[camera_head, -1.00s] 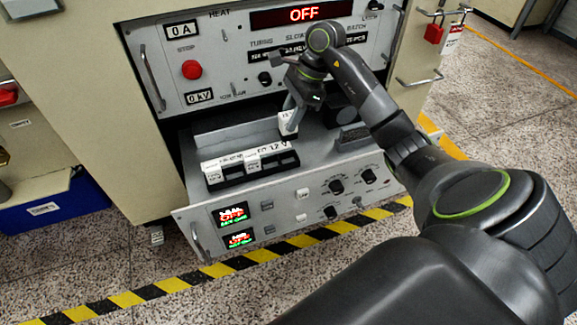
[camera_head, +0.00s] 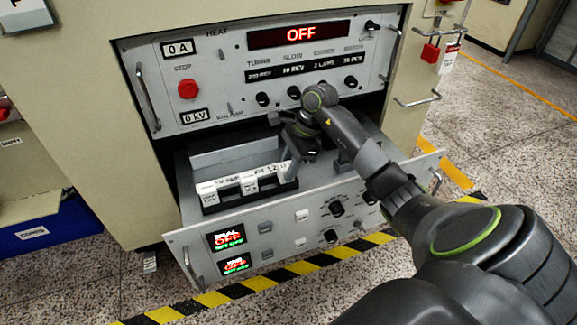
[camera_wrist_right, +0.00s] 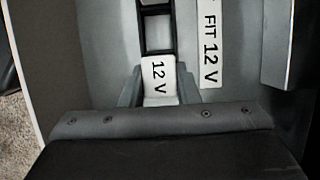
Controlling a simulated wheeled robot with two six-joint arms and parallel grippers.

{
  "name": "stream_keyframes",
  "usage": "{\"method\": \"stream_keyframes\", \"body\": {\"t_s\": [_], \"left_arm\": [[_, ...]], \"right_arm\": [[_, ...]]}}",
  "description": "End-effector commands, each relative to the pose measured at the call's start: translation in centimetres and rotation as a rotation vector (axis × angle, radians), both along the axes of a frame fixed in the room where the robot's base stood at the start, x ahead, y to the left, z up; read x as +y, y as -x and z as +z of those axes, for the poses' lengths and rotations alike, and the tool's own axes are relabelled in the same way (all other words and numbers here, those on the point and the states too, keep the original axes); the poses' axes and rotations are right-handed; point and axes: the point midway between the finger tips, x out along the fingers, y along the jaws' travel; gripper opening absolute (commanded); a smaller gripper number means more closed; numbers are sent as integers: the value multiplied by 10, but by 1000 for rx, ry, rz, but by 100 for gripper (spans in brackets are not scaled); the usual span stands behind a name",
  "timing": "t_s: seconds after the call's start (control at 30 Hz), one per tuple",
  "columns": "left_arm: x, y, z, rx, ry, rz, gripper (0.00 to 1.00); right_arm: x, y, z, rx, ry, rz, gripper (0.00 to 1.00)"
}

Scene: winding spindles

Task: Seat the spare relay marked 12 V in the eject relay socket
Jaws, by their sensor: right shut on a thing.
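My right gripper (camera_head: 291,172) is low over the open drawer, at the right end of the black socket row (camera_head: 240,198). In the right wrist view, its fingers (camera_wrist_right: 158,90) are shut on the white relay marked 12 V (camera_wrist_right: 157,76). The relay lies against the end of the black socket frame (camera_wrist_right: 158,49); I cannot tell whether it is seated. The "FIT 12 V" label (camera_wrist_right: 209,45) is beside it. In the head view, the gripper mostly hides the held relay. White relays (camera_head: 249,184) stand in the row's left part. My left gripper is not in view.
The drawer's front panel (camera_head: 285,228) carries knobs, switches and two small displays. The control panel (camera_head: 220,75), with a red stop button (camera_head: 188,89), overhangs the drawer's back. A drawer wall (camera_wrist_right: 280,45) rises right of the label in the wrist view.

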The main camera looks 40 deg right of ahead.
Motion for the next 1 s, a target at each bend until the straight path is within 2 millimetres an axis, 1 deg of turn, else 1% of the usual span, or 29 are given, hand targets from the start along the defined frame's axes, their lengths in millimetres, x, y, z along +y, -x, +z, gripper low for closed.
{"method": "stream_keyframes", "body": {"t_s": [0.1, 0.13, 0.27, 0.3, 0.53, 0.67, 0.77, 1.0], "left_arm": [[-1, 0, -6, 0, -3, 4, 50], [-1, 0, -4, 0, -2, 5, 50], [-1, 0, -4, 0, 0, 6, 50], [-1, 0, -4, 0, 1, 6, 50], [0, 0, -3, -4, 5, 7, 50], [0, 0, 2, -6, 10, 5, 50], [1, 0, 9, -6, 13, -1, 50], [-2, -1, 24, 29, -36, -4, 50]], "right_arm": [[0, 0, -5, 0, 0, 0, 6], [0, 0, -4, 0, 0, 0, 31], [0, 0, -3, 0, 0, 0, 48], [0, 0, -3, 0, 0, 0, 50], [0, 0, -3, 0, 0, -1, 50], [0, 0, 2, 0, 0, -1, 50], [-6, 1, 16, -2, 3, -2, 50], [-26, 6, 66, 0, 4, -2, 50]]}}
